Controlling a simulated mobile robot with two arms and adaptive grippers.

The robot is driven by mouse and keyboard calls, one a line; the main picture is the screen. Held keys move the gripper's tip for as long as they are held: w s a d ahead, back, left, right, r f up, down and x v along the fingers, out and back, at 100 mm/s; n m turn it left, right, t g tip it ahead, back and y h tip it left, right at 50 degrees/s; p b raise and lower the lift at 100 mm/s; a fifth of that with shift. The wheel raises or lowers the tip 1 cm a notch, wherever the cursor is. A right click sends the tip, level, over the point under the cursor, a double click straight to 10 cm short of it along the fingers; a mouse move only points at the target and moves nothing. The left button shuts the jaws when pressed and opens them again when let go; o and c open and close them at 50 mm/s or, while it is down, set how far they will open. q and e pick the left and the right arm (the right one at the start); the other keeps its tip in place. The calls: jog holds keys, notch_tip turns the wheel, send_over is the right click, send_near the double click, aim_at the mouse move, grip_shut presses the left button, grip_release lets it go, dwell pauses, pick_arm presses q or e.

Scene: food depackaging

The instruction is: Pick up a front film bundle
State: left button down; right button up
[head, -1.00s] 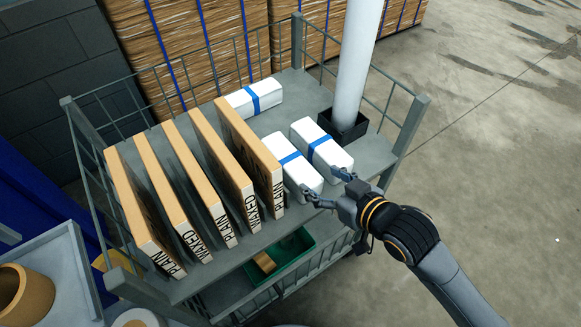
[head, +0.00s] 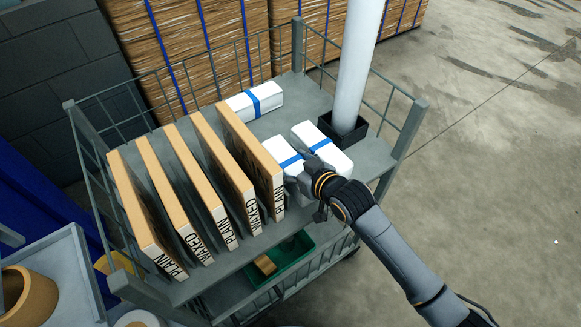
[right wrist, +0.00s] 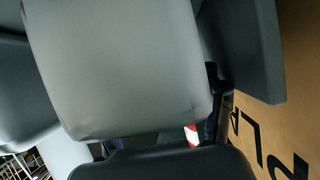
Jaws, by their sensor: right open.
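Three white film bundles with blue bands lie on the grey cart shelf. One front bundle (head: 281,152) lies beside the boxes, and the other front bundle (head: 309,135) lies to its right. A third bundle (head: 257,102) lies at the back. My right gripper (head: 309,182) is at the near ends of the two front bundles and covers part of them. It is open; whether a finger touches film cannot be told. My left gripper is not in view.
Several upright cardboard boxes (head: 180,195) stand close left of the front bundles; lettered cardboard (right wrist: 290,60) shows at right in the wrist view. A white post (head: 358,65) in a black socket (head: 349,127) stands behind right. A green crate (head: 298,247) is below.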

jog(key=shift+w+a+f, duration=0.1)
jog(key=shift+w+a, duration=0.05)
jog(key=c, duration=0.9)
